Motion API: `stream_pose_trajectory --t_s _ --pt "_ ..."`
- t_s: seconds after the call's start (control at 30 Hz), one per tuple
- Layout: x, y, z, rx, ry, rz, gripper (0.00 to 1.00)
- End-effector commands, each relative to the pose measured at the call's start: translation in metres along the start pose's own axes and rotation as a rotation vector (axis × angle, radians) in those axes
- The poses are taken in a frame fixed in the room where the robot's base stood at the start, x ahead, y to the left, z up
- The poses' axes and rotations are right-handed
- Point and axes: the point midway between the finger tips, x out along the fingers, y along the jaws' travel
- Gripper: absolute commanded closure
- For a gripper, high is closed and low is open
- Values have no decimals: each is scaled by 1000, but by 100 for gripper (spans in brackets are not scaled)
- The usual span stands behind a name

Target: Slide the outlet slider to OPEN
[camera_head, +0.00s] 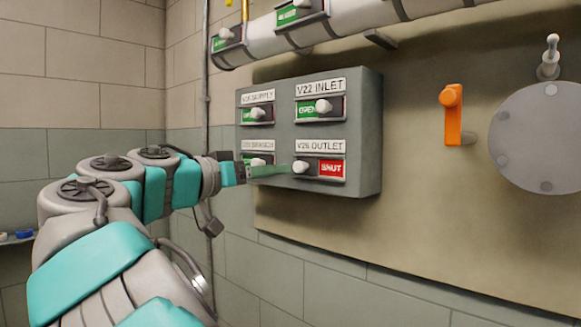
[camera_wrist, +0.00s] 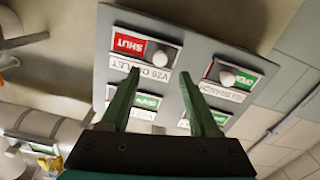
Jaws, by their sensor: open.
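The outlet slider, labelled V26 OUTLET, is at the lower right of a grey panel (camera_head: 367,130) in the head view. Its pale round knob (camera_head: 300,167) sits at the left end of the slot, and a red SHUT plate (camera_head: 331,168) shows to its right. The wrist view sees the panel upside down, with the outlet knob (camera_wrist: 160,57) and the red plate (camera_wrist: 129,44) near the top. My gripper (camera_head: 286,169) is open, its green fingers pointing at the panel. In the wrist view, my fingertips (camera_wrist: 160,74) lie either side of the knob's line; contact cannot be told.
The panel also has the V22 INLET slider (camera_head: 323,107), a supply slider (camera_head: 258,114) and a branch slider (camera_head: 258,161), partly behind my gripper, all showing green. An orange lever (camera_head: 452,112) and a round grey flange (camera_head: 548,140) are to the right. A pipe (camera_head: 350,22) runs above.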

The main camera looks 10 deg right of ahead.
Motion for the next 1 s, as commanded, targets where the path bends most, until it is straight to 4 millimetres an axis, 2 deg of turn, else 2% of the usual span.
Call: stream_pose_trajectory --t_s 0.13,0.4,0.53,0.7,0.93,1.0 --pt "10 -1 -4 7 8 -1 38" --pt "52 0 -4 6 5 0 38" --pt "67 -1 -4 7 6 -2 38" --pt "74 -1 -3 6 7 -3 38" --pt "75 -1 -3 6 7 -2 38" --pt "75 -1 -3 6 6 -2 46"
